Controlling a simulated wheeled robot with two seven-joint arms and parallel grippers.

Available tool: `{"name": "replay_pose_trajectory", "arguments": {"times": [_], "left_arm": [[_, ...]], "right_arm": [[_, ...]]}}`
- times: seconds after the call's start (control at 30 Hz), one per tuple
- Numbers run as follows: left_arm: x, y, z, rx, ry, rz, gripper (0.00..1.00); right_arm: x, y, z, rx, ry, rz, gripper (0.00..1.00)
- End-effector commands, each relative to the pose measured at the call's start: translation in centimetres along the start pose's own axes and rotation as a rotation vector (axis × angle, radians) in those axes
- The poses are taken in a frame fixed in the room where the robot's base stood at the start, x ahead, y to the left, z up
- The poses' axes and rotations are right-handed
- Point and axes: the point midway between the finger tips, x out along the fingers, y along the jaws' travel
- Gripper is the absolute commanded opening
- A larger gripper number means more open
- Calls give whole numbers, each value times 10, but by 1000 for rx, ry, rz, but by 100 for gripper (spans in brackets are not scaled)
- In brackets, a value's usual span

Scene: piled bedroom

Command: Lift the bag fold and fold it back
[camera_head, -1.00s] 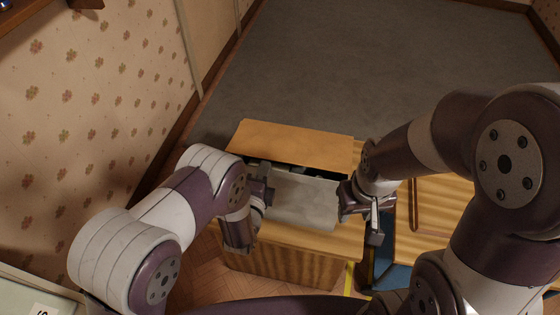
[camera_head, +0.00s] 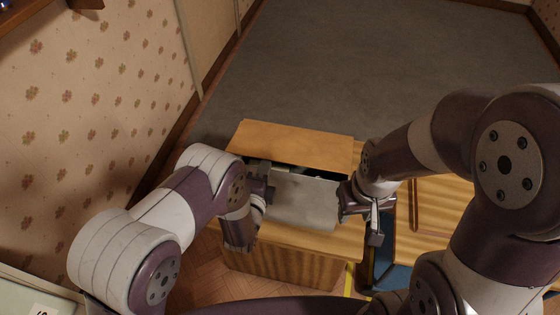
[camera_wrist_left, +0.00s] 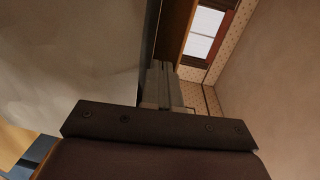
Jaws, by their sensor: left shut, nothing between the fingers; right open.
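The bag fold is a pale grey flap (camera_head: 303,202) standing in front of the dark opening of a wooden box-like piece. My left gripper (camera_head: 259,168) is at the flap's upper left edge, with its fingers shut and nothing between them. In the left wrist view the shut fingers (camera_wrist_left: 165,86) point up beside the large grey flap surface (camera_wrist_left: 68,58), which fills the left side. My right gripper (camera_head: 346,206) is open beside the flap's right edge; its fingertips are partly hidden, and I cannot tell whether it touches the flap.
A wooden top board (camera_head: 290,145) lies behind the opening, and a wooden front ledge (camera_head: 310,240) lies below the flap. A blue item with a yellow edge (camera_head: 385,272) is at the right. The patterned wall (camera_head: 90,120) is at left; grey floor (camera_head: 370,70) beyond is clear.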

Motion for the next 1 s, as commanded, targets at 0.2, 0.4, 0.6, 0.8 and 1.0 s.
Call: {"name": "replay_pose_trajectory", "arguments": {"times": [0.2,0.4,0.6,0.8,1.0], "left_arm": [[-1,-7,0,0,0,0,0],[-1,-12,0,0,0,0,0],[-2,-18,0,0,0,0,0],[-2,-23,0,0,0,0,0],[-3,-29,0,0,0,0,0]], "right_arm": [[-6,0,-1,0,0,0,43],[-10,0,-1,0,0,0,43],[-15,0,-2,0,0,0,43],[-19,0,-2,0,0,0,43],[-24,0,-3,0,0,0,43]]}}
